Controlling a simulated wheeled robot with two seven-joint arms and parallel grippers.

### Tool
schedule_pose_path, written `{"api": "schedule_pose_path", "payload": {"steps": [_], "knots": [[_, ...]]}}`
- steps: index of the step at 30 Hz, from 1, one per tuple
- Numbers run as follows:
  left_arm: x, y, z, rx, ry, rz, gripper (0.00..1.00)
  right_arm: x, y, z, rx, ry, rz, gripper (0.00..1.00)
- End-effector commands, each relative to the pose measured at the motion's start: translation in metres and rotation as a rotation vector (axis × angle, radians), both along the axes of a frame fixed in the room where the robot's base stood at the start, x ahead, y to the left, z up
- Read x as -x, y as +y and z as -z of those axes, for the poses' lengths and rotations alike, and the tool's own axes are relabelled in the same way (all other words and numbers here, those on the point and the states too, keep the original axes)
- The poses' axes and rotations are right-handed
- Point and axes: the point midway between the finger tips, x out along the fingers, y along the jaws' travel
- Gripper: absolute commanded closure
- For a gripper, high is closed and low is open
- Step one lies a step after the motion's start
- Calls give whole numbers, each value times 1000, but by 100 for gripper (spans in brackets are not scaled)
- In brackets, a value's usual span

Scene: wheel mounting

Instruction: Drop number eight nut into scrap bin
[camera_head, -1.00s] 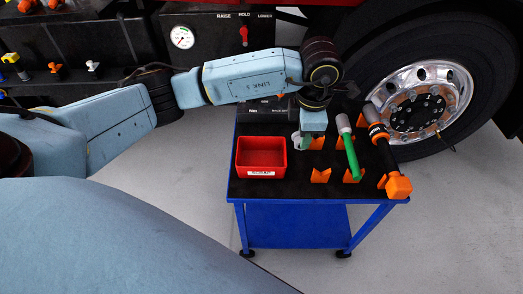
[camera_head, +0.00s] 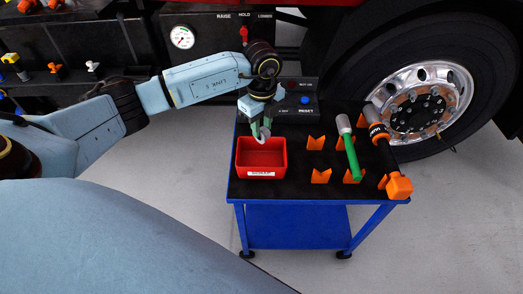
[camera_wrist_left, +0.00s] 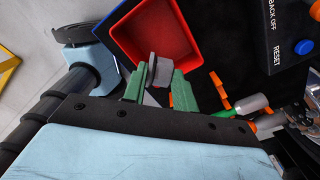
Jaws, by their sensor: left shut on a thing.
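The scrap bin (camera_head: 261,158) is an open red box with a white label on its front, on the left of the cart top. It also shows in the left wrist view (camera_wrist_left: 118,24). My left gripper (camera_head: 262,136) hangs over the bin's back part. In the left wrist view its green fingers (camera_wrist_left: 156,86) are shut on a grey nut (camera_wrist_left: 159,70), which shows against the bin's red inside. A number on the nut cannot be read. My right gripper is not in view.
The blue cart (camera_head: 230,200) has a black top. A green-handled tool (camera_head: 349,152) and a black-and-orange tool (camera_head: 383,146) lie at its right among orange holders (camera_head: 320,176). A control box (camera_head: 296,105) stands behind. The truck wheel (camera_head: 425,100) is beyond.

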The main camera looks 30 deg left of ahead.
Motion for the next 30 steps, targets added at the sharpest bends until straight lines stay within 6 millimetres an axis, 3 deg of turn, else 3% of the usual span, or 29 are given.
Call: {"api": "schedule_pose_path", "payload": {"steps": [9, 16, 21, 30], "knots": [[1, 1, 53, 2, 1, -29, 100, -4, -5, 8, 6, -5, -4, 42], [0, 1, 71, 0, 1, -27, 100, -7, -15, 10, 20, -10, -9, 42], [1, 1, 96, 0, 2, -28, 100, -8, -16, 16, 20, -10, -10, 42], [0, 1, 100, 0, -1, -27, 100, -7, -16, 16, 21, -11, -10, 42]]}}
